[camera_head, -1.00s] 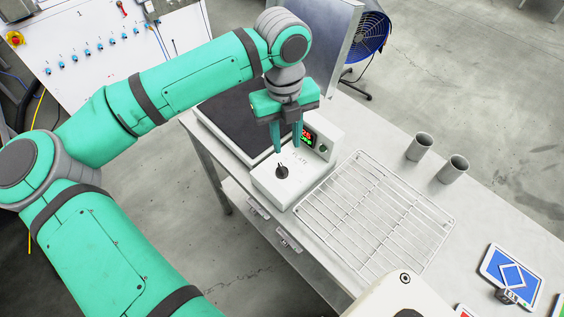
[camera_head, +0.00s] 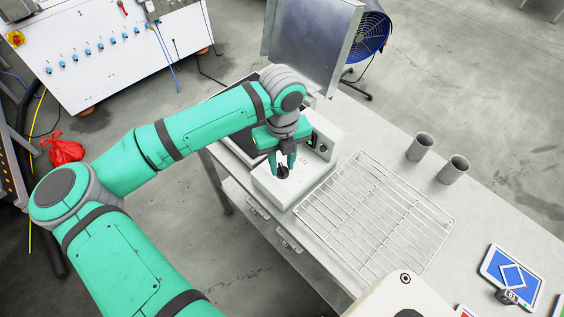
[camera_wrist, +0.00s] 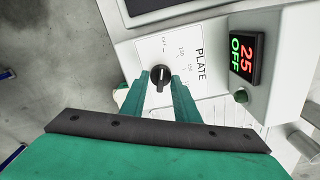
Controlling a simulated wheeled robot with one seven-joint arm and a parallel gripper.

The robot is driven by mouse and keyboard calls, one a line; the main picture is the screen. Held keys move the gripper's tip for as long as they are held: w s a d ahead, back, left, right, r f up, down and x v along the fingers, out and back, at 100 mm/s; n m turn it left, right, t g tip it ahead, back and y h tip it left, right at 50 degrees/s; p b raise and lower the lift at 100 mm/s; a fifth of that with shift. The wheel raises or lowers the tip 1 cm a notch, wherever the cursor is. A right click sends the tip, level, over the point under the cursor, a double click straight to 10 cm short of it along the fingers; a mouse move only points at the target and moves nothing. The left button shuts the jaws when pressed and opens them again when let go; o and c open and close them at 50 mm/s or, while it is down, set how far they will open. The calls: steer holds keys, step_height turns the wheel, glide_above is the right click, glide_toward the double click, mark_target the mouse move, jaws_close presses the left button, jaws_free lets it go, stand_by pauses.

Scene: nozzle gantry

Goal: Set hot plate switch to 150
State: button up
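The hot plate's white control box (camera_head: 267,187) stands on the table, with its black plate (camera_head: 240,144) behind it. The black switch knob (camera_wrist: 160,77) is on the box's white face, beside the word PLATE and a printed scale. Its white mark points toward the OFF end of the scale, as far as I can tell. The display (camera_wrist: 245,57) reads 25 in red and OFF in green. My gripper (camera_head: 282,167) is right at the knob, pointing down. In the wrist view its two green fingers (camera_wrist: 160,80) stand apart on either side of the knob; contact is unclear.
A wire rack (camera_head: 378,217) lies right of the control box. Two grey cups (camera_head: 436,159) stand behind it. A raised metal panel (camera_head: 315,45) is behind the plate. A blue tablet (camera_head: 511,277) lies at the lower right.

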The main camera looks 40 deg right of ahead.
steer(key=shift+d, duration=0.1)
jaws_close()
steer(key=shift+m, duration=0.3)
steer(key=m, duration=0.2)
steer(key=shift+w+m, duration=0.1)
steer(key=shift+m, duration=0.3)
steer(key=m, duration=0.3)
steer(key=shift+m, duration=0.3)
steer(key=m, duration=0.6)
steer(key=shift+m, duration=0.4)
